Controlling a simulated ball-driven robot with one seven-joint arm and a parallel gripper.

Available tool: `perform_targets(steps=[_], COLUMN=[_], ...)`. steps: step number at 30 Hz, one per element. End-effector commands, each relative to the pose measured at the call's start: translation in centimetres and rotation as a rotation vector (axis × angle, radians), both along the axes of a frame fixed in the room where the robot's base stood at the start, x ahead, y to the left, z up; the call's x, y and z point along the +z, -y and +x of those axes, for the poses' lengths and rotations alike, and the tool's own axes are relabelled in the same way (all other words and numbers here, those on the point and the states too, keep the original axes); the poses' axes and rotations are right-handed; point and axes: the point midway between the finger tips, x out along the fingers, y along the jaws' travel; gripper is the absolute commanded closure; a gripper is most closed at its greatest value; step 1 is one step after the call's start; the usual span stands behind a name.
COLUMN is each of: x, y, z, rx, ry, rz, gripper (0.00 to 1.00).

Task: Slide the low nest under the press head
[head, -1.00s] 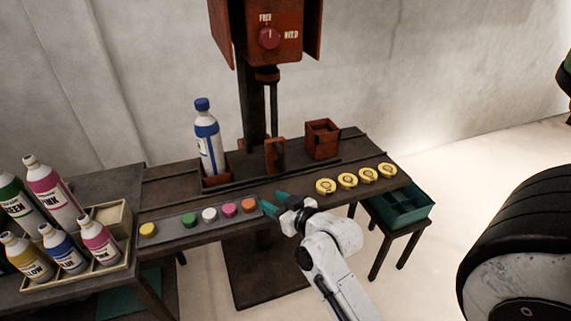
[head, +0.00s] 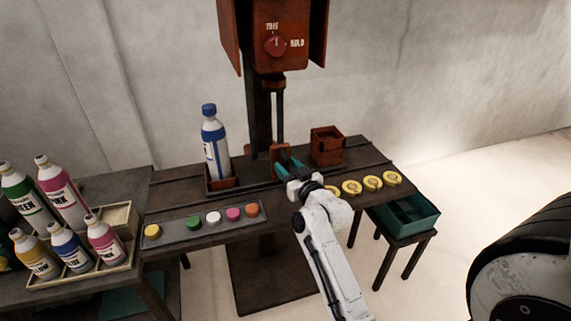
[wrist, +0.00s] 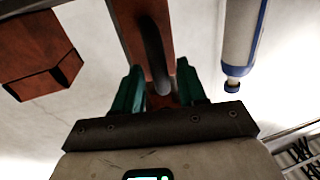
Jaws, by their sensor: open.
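The low nest (head: 222,186) is a shallow red-brown tray at the left of the bench rail, with a white and blue bottle (head: 216,150) upright in it. The press head (head: 277,84) hangs from the red housing, right of the nest. Below it stands an upright red plate (head: 275,151). In the wrist view a dark curved handle (wrist: 152,50) runs along this plate (wrist: 128,18). My gripper (head: 288,164), with green fingers, is open at the plate. Its fingers (wrist: 158,72) lie either side of the handle; contact cannot be told.
A taller red box (head: 327,150) stands right of the plate. Several yellow lids (head: 371,183) lie at the right front. A strip of coloured caps (head: 180,231) lies at the left front. The dial (head: 275,46) is on the housing. A green bin (head: 408,225) sits right.

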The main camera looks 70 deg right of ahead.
Motion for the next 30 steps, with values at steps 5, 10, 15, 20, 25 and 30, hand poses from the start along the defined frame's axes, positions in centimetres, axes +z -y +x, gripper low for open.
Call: perform_targets(steps=[5,10,15,20,25,30], x=[-0.03,-0.02,-0.03,-0.03,-0.04,-0.04], y=[0.81,0.95,0.92,0.91,0.91,0.91], z=[1.03,1.21,1.20,1.19,1.18,1.18], rx=[0.000,0.000,0.001,0.001,0.001,0.001], ry=[-0.001,-0.001,-0.001,-0.001,-0.001,-0.001], rz=[0.001,0.001,0.001,0.001,0.001,0.001], gripper=[0.59,0.59,0.62,0.77,0.93,1.00])
